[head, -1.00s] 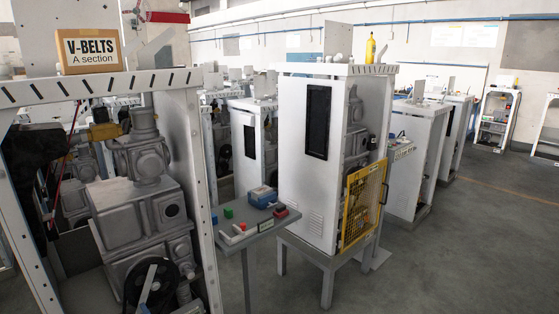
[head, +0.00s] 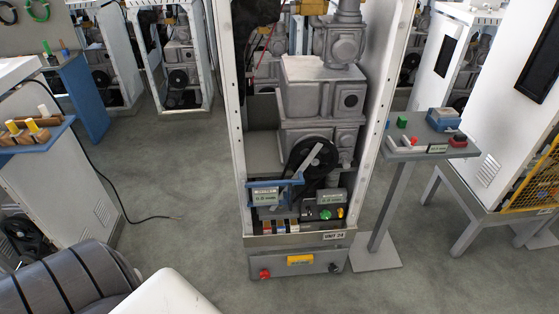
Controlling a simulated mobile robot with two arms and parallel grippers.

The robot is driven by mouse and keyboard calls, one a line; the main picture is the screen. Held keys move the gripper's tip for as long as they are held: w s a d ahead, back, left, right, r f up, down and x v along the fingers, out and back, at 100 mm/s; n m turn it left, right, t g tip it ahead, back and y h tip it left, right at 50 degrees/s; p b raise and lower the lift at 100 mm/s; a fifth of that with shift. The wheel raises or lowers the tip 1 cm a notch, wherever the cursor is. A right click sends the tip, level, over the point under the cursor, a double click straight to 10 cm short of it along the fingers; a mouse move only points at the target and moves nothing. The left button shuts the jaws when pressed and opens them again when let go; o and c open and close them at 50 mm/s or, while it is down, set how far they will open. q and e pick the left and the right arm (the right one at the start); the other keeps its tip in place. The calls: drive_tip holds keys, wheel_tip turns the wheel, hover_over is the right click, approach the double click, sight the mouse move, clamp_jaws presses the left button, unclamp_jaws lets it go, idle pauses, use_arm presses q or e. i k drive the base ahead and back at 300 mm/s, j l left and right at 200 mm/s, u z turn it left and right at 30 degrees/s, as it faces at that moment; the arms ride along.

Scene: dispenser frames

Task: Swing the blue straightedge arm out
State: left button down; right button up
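A blue arm (head: 277,183) lies level across the lower front of the open dispenser frame (head: 236,110). It sits at the left side, with a small pale-faced box (head: 265,196) below and against it. Its right end is close to the black pulley (head: 313,160), which has a grey bar across its face. I cannot tell whether the blue arm touches the pulley. Neither of my grippers is in view.
A grey side table (head: 400,155) stands right of the frame. A blue bench (head: 82,95) and white cabinet (head: 75,170) stand left. A black cable (head: 130,205) lies on open floor.

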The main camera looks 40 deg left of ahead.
sight(264, 193)
drive_tip(key=u, duration=1.25)
